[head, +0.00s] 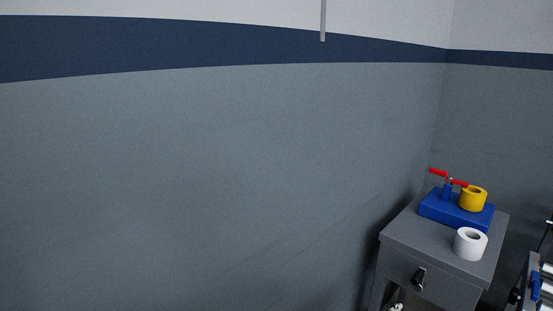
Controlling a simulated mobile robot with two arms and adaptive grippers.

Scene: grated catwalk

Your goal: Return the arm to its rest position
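Neither of my arms can be made out in the head view, and neither gripper shows. A small pale and dark shape at the bottom edge, below the cabinet's drawer, is cut off and too small to identify.
A grey cabinet (408,236) with a dark drawer handle (419,278) stands at the lower right by the wall corner. On it are a blue block (434,208) with a red-handled part (439,172), a yellow roll (473,200) and a white roll (470,245). Partly visible equipment (535,286) stands far right.

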